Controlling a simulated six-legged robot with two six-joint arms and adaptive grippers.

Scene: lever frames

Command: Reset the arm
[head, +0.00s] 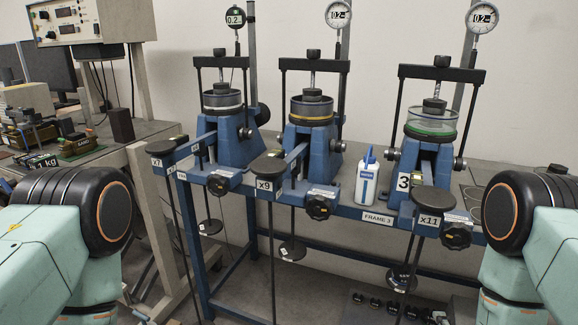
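Three blue lever frames stand in a row on a blue bench: the left frame (228,140), the middle frame (318,150) and the right frame (421,152). Each has a lever arm reaching toward me with a dark round end. The ends carry the labels x7 (157,163), x9 (265,186) and x11 (430,220). Hangers drop below the levers. I cannot tell whether any lever is level. Only links of my two arms show, at the lower left and lower right. Neither gripper is in view.
A white bottle (367,182) with a blue label stands between the middle and right frames. Dial gauges (338,15) rise above the frames. A side table at left holds weights (78,146) and a dark block (121,125). Several dark weights (376,305) lie low under the bench.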

